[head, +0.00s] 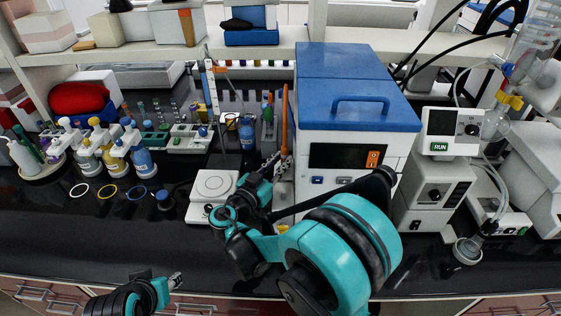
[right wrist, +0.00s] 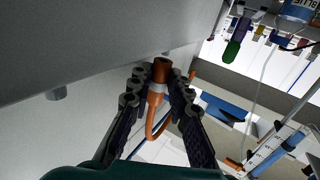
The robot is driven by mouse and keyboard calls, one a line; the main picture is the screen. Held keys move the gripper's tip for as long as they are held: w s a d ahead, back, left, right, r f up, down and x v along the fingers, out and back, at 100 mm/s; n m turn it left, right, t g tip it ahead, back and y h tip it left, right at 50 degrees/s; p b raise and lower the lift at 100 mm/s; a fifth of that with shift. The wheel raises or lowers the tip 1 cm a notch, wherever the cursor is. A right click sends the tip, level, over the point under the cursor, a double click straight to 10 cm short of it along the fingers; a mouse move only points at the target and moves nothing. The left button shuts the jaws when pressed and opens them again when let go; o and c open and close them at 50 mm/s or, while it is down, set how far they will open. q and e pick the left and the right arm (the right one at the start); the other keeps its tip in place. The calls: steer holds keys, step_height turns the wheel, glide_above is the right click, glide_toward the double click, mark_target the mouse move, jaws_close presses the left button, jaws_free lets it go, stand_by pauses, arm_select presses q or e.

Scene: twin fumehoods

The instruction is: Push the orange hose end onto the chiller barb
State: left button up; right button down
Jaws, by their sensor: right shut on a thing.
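The chiller is probably the white box with a blue lid (head: 345,145) at the middle of the bench. My right gripper (head: 283,160) is at its left side, shut on the orange hose end. In the right wrist view the orange hose end (right wrist: 161,72) sits between the fingertips of my right gripper (right wrist: 160,80), and the hose curls back below them. A grey stub (right wrist: 57,93), possibly a barb, sticks out from a large pale surface, apart from the hose end. A second stub shows only partly behind the fingertips. My left gripper (head: 175,281) is low at the front left, away from the chiller.
A white balance (head: 212,186) stands left of my right gripper. Wash bottles (head: 140,158) and tube racks (head: 190,137) stand farther left. A control unit with a green RUN label (head: 450,130) stands right of the chiller.

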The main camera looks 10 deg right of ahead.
steer(key=shift+f+b, duration=0.95)
steer(key=shift+f, duration=0.15)
steer(key=c, duration=1.3)
jaws_free()
steer(key=shift+c, duration=0.2)
steer(key=v, duration=1.2)
